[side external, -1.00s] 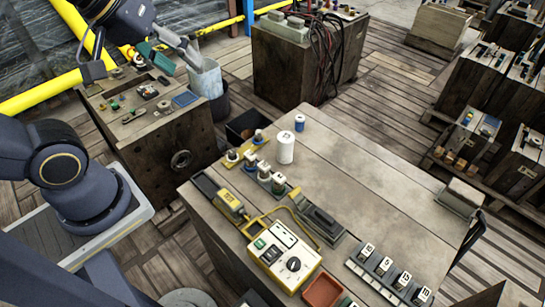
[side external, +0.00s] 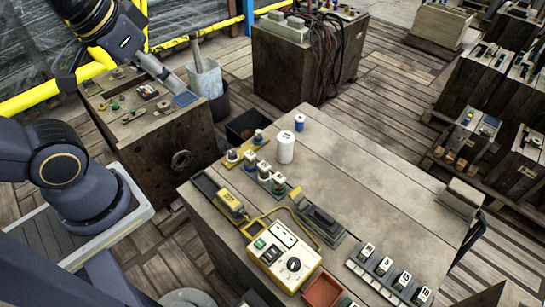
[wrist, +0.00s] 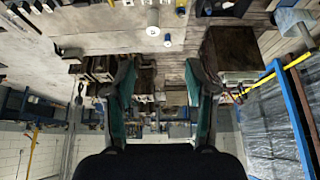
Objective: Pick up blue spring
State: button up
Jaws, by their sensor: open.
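A small blue coil-like cylinder with a pale top (side external: 300,122), which looks like the blue spring, stands upright on the wooden workbench (side external: 350,165), just behind a larger white cylinder (side external: 286,147). In the wrist view, a small upside-down cylinder (wrist: 167,40) beside the white cylinder (wrist: 152,28) appears to be the same spring. My gripper (wrist: 160,68) is open and empty, its two teal fingers wide apart. In the side view my arm is at the upper left, well away from the spring, and the fingers cannot be made out clearly.
A yellow-and-cream control box (side external: 284,254), a red tray (side external: 322,290) and several numbered blocks occupy the bench front. Small fittings (side external: 265,170) stand left of the white cylinder. A dark cabinet with cables (side external: 300,60) is behind. The bench's right middle is clear.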

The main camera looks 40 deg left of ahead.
jog(key=shift+o, duration=0.4)
jog(key=w+r+t, duration=0.2)
jog(key=w+r, duration=0.4)
jog(key=w, duration=0.1)
jog(key=m+g, duration=0.1)
jog(key=g, duration=0.2)
send_over(300, 117)
jog(key=s, duration=0.2)
notch_tip(300, 117, down, 38)
jog(key=shift+x, duration=2.9)
jog(key=shift+s+f, duration=0.1)
jog(key=shift+s, duration=0.05)
